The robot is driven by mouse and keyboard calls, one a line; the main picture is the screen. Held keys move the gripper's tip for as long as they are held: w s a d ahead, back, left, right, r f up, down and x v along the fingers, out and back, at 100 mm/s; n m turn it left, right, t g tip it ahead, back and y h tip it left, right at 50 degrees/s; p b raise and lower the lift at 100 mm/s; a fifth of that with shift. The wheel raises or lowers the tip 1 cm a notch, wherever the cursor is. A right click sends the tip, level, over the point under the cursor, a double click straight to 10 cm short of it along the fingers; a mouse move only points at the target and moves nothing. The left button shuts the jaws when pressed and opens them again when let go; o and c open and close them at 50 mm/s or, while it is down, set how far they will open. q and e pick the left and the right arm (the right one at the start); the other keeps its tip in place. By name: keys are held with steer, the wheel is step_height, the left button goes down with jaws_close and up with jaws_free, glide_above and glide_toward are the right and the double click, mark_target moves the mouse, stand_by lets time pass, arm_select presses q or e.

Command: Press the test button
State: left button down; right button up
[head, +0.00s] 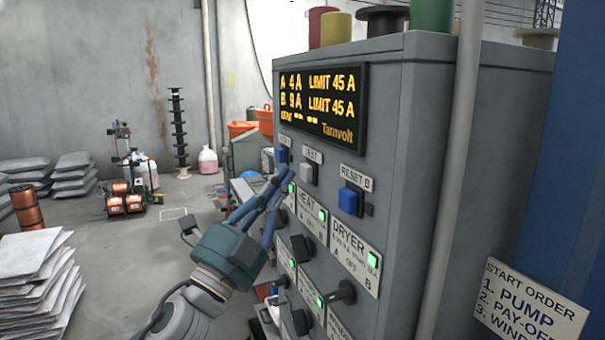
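The test button (306,174) is a pale grey block under the TEST label (312,156) on the front of the grey control cabinet (419,120). My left gripper (284,176) has blue fingers that come together at their tips. It looks shut and empty. Its tips show just left of the test button in the head view, and a small gap shows between them. I cannot tell how far the tips are from the panel in depth. My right gripper is not in view.
A blue RESET B button (348,201) is to the right, and another blue button (283,155) is to the left. Below are black rotary switches (342,293) and green lamps. The display (322,105) shows A 4 A and B 9 A. A pipe (452,180) runs along the cabinet.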

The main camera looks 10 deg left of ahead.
arm_select(q)
steer(key=shift+d, duration=0.1)
steer(key=shift+w+d, duration=0.25)
steer(key=shift+d, duration=0.05)
steer(key=shift+w+d, duration=0.25)
steer(key=shift+d, duration=0.1)
stand_by(0.8)
steer(key=shift+a, duration=0.1)
steer(key=shift+s+a, duration=0.5)
steer(key=shift+a, duration=0.1)
stand_by(0.3)
steer(key=s+a, duration=0.2)
steer(key=a+b, duration=0.1)
steer(key=a, duration=0.1)
steer(key=shift+s+a, duration=0.1)
steer(key=shift+s, duration=0.3)
stand_by(0.4)
